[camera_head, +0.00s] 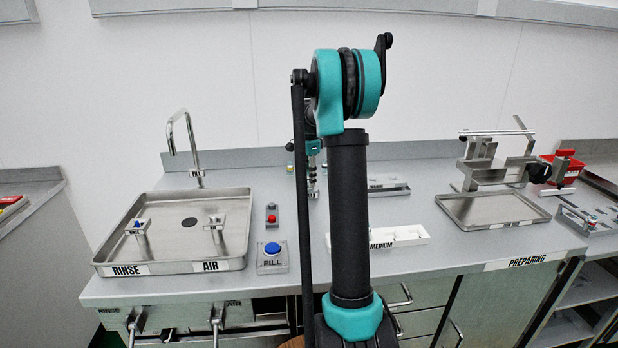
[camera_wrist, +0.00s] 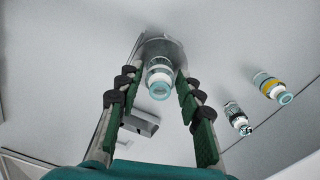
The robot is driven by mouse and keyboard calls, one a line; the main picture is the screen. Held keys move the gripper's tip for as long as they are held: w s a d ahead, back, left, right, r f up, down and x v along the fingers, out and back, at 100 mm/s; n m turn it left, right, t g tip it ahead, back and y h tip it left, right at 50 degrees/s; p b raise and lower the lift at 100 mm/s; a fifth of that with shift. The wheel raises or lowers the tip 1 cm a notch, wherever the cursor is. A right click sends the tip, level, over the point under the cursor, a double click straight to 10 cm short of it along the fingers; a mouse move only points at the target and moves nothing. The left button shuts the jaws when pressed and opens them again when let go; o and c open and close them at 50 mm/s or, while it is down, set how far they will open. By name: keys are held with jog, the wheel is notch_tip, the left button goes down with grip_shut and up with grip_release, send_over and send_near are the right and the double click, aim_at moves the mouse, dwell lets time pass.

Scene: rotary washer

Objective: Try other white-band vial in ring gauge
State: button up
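In the wrist view my gripper (camera_wrist: 160,88) has its two green-padded fingers spread on either side of a vial (camera_wrist: 158,69) with a white band and a pale teal cap. Small gaps show between the pads and the vial. The vial stands at a round grey metal piece (camera_wrist: 165,43); I cannot tell whether this is the ring gauge or whether the vial sits inside it. Two other vials stand to the right, one with a yellow band (camera_wrist: 269,84) and one with dark marks (camera_wrist: 235,117). In the head view my arm hides most of the gripper's area.
On the bench are a sink tray (camera_head: 180,266), a blue FILL button (camera_head: 272,250), a white MEDIUM tray (camera_head: 408,236), a labelled metal block (camera_head: 388,186) and a metal fixture (camera_head: 495,170) over a tray.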

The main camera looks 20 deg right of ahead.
jog(key=shift+o, duration=0.9)
jog(key=shift+r, duration=0.15)
notch_tip(320, 180, up, 12)
dwell(0.6)
